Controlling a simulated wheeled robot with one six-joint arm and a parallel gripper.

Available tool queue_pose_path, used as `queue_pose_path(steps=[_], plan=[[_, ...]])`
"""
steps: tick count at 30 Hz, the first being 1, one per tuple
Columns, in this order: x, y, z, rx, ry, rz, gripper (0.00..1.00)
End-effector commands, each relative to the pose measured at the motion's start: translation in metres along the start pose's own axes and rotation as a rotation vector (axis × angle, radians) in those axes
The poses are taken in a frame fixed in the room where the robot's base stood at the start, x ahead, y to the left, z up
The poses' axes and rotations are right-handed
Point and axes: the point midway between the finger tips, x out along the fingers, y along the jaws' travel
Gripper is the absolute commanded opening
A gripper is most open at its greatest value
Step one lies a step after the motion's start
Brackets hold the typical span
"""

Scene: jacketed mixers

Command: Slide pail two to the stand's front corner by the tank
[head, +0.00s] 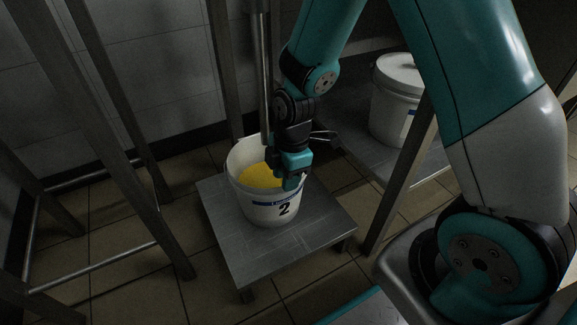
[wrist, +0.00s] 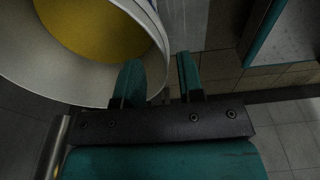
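Pail two (head: 262,213) is a white open bucket with a blue band and a black "2", holding yellow contents. It stands upright on the low grey metal stand (head: 300,252), toward the stand's back part. My gripper (head: 291,183) is at the right side of the pail's rim, pointing down. In the wrist view, the pail's rim (wrist: 164,52) runs between my two fingers (wrist: 160,82), one on the inner side and one outside. A gap shows beside the outer finger, so the gripper looks open around the wall. I cannot make out the tank clearly.
A lidded white pail (head: 391,112) stands on a grey metal surface at the right. Metal legs rise behind and beside the stand, and a vertical pipe (head: 264,75) hangs above pail two. The stand's front and right surface is bare.

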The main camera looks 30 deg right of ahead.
Motion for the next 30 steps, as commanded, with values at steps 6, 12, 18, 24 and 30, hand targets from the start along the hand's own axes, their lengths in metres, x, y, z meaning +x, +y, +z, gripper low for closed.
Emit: queue_pose_path(steps=[6, 12, 18, 24, 30], plan=[[0.028, 0.000, 0.000, 0.000, 0.000, 0.000, 0.35], [0.031, 0.000, 0.000, 0.000, 0.000, 0.000, 0.35], [0.031, 0.000, 0.000, 0.000, 0.000, 0.000, 0.35], [0.031, 0.000, 0.000, 0.000, 0.000, 0.000, 0.00], [0.031, 0.000, 0.000, -0.001, 0.000, 0.000, 0.00]])
